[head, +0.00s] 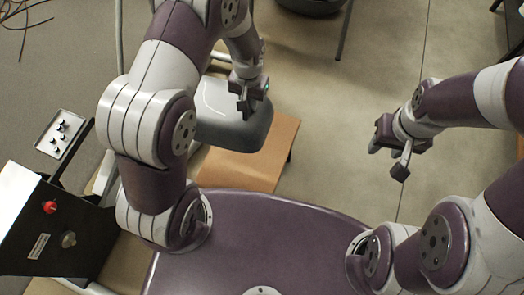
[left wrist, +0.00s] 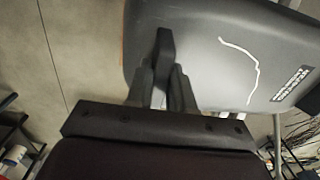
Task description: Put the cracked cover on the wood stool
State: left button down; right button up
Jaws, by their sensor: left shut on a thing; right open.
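The cracked cover (head: 225,133) is a grey rounded shell in the head view, partly behind my left arm. In the left wrist view the cover (left wrist: 205,60) shows a white crack line and a dark label. My left gripper (head: 246,104) is shut on the cover's edge; its fingers also show in the left wrist view (left wrist: 163,80). The wood stool (head: 262,168) has a flat light-brown top, partly hidden by the cover, which overlaps its far left part. I cannot tell whether they touch. My right gripper (head: 388,158) is open and empty, right of the stool.
A black box with a red knob (head: 50,207) stands at the left, near a small tray of screws (head: 62,135). A dark chair-like object (head: 312,5) is at the top. Bare floor (head: 335,110) lies between the stool and my right gripper. Cables lie at top left.

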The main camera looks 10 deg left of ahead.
pick_arm(q)
jog(key=s+d+f+m+b, duration=0.3)
jog(key=s+d+f+b, duration=0.4)
jog(key=f, duration=0.3)
jog(key=s+d+f+m+b, duration=0.2)
jog(key=s+d+f+b, duration=0.35)
jog(key=f+b, duration=0.35)
jog(key=w+a+f, duration=0.3)
jog(key=w+f, duration=0.7)
jog(key=f, duration=0.1)
jog(key=shift+a+f, duration=0.15)
jog(key=shift+a, duration=0.05)
jog(key=shift+f, duration=0.1)
jog(key=c, duration=1.4)
grip_release()
jog(key=shift+s+b, duration=0.1)
jog(key=shift+b, duration=0.2)
jog(key=o, duration=0.4)
